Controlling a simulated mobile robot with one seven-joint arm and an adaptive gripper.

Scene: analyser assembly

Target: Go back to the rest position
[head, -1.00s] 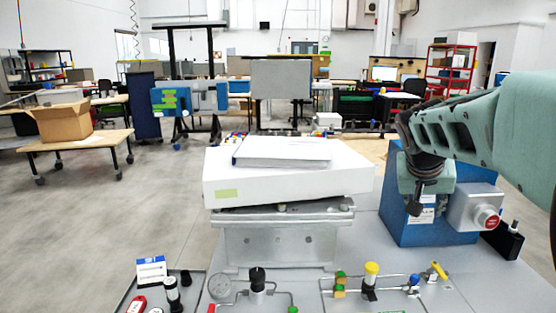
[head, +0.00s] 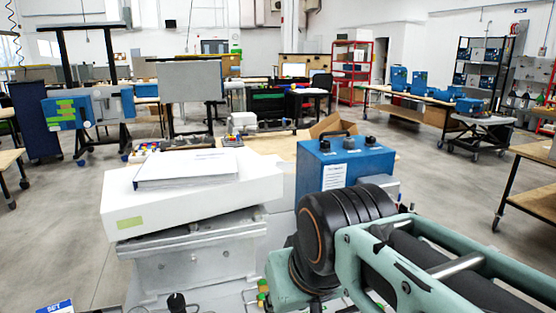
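My arm's pale green links and thick black joint fill the lower right of the head view. My gripper is not visible, so its fingers cannot be judged. A white box-shaped unit (head: 225,197) lies on a grey metal stand (head: 190,268), left of my arm. A white binder or stack of papers (head: 186,171) lies on top of the unit.
An open cardboard box (head: 328,125) shows behind the blue box. The bench's front is mostly cut off or hidden by my arm. Other benches, a red shelf (head: 351,75) and a dark shelf (head: 483,70) stand farther back. Grey floor is open at right.

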